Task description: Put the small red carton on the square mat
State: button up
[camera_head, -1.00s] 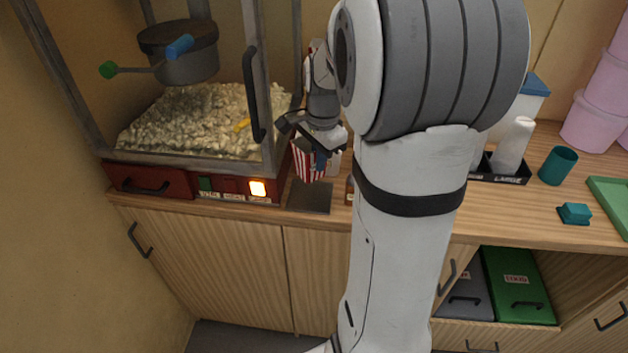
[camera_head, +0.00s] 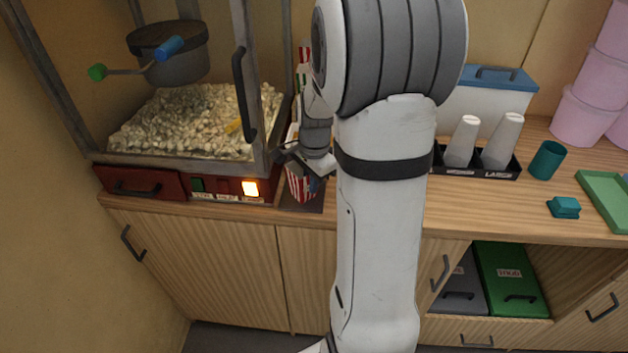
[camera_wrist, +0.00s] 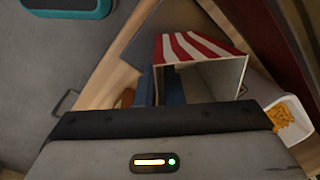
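The small red-and-white striped carton (camera_head: 299,188) hangs below my gripper (camera_head: 314,180), over the dark square mat (camera_head: 314,207). Its base is at or just above the mat; I cannot tell if it touches. In the wrist view the carton (camera_wrist: 200,46) is open-topped, empty and tilted. The blue fingers of my gripper (camera_wrist: 160,86) appear closed on its left wall, one outside and one inside. My wrist hides part of the carton in the head view, and the carton covers part of the mat.
The popcorn machine (camera_head: 180,172) stands close on the left. Another striped carton (camera_head: 304,54) shows behind my arm. A white container with yellow contents (camera_wrist: 289,118) is beside the carton in the wrist view. A black cup holder (camera_head: 478,171), teal cup (camera_head: 547,160) and green tray (camera_head: 607,200) lie right.

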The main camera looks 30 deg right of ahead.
jog(key=o, duration=0.3)
jog(key=shift+r, duration=0.1)
notch_tip(320, 180, up, 12)
jog(key=s+a+n, duration=0.4)
jog(key=s+n, duration=0.1)
jog(key=s+a+f+n+t, duration=0.1)
jog(key=s+a+n, duration=0.3)
jog(key=s+n, duration=0.1)
jog(key=s+a+n+t, duration=0.1)
jog(key=s+a+n, duration=0.3)
jog(key=s+n, duration=0.1)
jog(key=shift+s+a+f+n, duration=0.35)
jog(key=shift+s+a+n, duration=0.05)
jog(key=shift+s, duration=0.3)
jog(key=shift+w, duration=0.1)
jog(key=shift+o, duration=0.7)
